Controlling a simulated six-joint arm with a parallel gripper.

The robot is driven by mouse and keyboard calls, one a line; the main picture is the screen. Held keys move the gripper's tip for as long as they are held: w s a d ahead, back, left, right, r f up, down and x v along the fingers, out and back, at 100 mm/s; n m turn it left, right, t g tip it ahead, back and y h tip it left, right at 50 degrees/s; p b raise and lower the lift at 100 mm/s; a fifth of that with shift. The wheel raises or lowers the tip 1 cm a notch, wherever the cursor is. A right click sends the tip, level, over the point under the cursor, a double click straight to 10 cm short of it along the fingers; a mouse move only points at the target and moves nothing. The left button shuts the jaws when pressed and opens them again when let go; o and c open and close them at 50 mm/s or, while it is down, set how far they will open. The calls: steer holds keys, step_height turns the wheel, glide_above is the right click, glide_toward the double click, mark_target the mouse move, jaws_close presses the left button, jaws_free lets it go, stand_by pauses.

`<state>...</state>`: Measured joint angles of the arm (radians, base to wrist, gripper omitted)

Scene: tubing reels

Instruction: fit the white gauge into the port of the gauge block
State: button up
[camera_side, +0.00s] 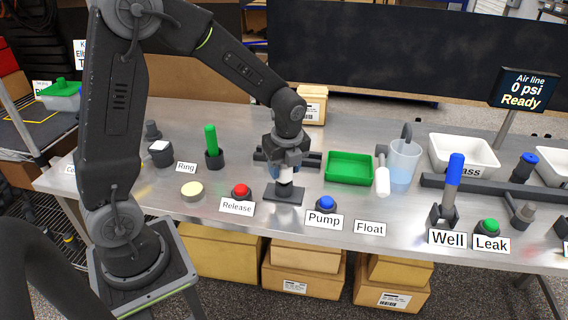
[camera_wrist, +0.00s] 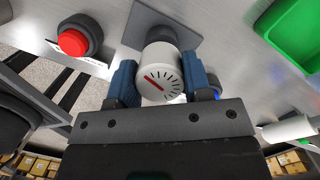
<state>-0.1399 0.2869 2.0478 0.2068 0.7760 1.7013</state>
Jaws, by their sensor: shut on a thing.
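The white gauge (camera_wrist: 160,76) has a round dial with black tick marks and a red needle, and its face is toward the wrist camera. My gripper (camera_wrist: 165,82) is shut on it, with a blue pad on each side. The gauge block (camera_wrist: 140,20) is a dark grey plate just beyond the gauge in the wrist view. In the side view, my gripper (camera_side: 285,170) points down directly over the gauge block (camera_side: 284,193), and the white gauge (camera_side: 285,185) shows between the two. The port is hidden by the gauge, so I cannot tell how deep it sits.
The red Release button (camera_side: 241,190) is left of the block and the blue Pump button (camera_side: 327,204) is to its right. A green tray (camera_side: 349,168) and a clear pitcher (camera_side: 402,165) stand further right. A dark rail lies behind my gripper.

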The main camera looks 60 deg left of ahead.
steer(key=shift+f, duration=0.65)
steer(key=shift+f, duration=0.3)
steer(key=o, duration=1)
step_height(320, 180, up, 14)
steer(key=d, duration=0.2)
steer(key=shift+s+f, duration=0.15)
